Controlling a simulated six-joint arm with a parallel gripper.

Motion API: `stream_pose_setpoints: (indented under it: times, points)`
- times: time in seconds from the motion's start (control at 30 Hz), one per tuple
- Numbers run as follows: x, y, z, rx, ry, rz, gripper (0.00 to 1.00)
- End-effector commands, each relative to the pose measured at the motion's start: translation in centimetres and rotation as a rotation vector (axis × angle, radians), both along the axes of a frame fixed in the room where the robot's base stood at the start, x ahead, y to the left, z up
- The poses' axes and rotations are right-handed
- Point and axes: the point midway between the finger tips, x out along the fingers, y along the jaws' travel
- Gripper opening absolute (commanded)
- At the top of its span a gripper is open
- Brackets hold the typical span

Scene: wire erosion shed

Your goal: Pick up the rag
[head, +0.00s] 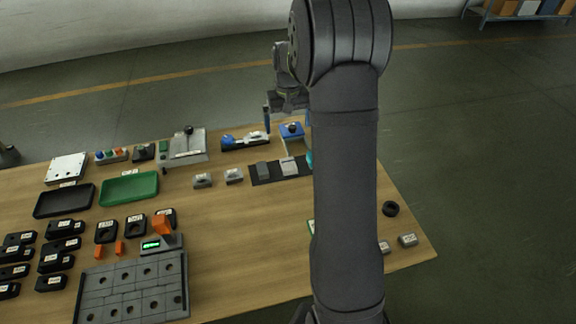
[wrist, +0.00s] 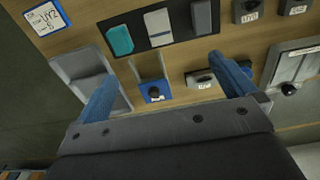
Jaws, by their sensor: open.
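No piece is plainly a rag. A small teal piece (wrist: 119,40) with rounded corners lies at the end of a dark mat (wrist: 142,38) in the wrist view; I cannot tell if it is cloth. In the head view only a sliver of teal (head: 309,158) shows beside my arm. A pale grey, creased or dished piece (wrist: 78,66) lies by my left finger, partly hidden by it; its material is unclear. My gripper (wrist: 162,70) is open and empty, blue fingers wide apart. In the head view my gripper (head: 287,121) is above the table's far edge.
A blue stand with a black knob (wrist: 154,93) shows between my fingers. A white and a grey block lie on the mat. A labelled card (wrist: 46,17) is at upper left. A green tray (head: 129,188) and several fixtures crowd the wooden table (head: 240,225); its middle is clear.

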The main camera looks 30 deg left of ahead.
Motion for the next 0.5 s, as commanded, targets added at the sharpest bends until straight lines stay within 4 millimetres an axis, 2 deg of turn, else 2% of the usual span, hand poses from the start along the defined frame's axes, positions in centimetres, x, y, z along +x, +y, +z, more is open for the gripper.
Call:
stream_pose_setpoints:
  times: [0.13,0.37,0.5]
  points:
    - [-0.03,-0.01,0.84,-0.001,0.001,0.0,1.0]
    - [-0.03,-0.01,0.9,-0.001,0.001,0.0,1.0]
    - [-0.03,-0.01,0.88,-0.001,0.001,0.0,0.74]
